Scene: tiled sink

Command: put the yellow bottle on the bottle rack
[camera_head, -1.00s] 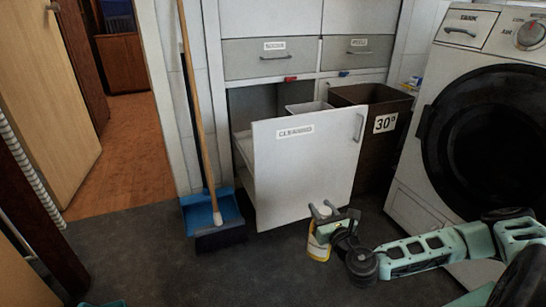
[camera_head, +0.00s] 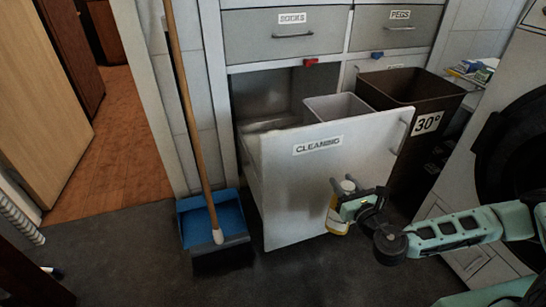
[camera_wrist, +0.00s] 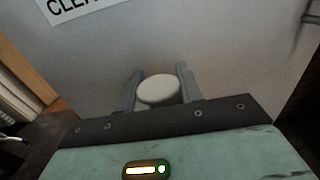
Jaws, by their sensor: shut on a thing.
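The yellow bottle (camera_head: 339,224) with its white cap is between the two fingers of my gripper (camera_head: 346,187), in front of the open drawer's "CLEANING" panel. My gripper is shut on it, and the bottle looks about upright. In the wrist view the round white cap (camera_wrist: 158,89) shows between the fingers of my gripper (camera_wrist: 159,82); the bottle's body is hidden below it. I cannot make out a bottle rack; the pulled-out cleaning drawer (camera_head: 325,180) is partly hidden inside by its tall white front.
A pale bin (camera_head: 338,107) and a brown bin (camera_head: 420,88) marked "30°" stand behind and right of the panel. A broom (camera_head: 190,120) and blue dustpan (camera_head: 212,222) stand left. The washing machine (camera_head: 505,150) is at right. Dark floor in front is clear.

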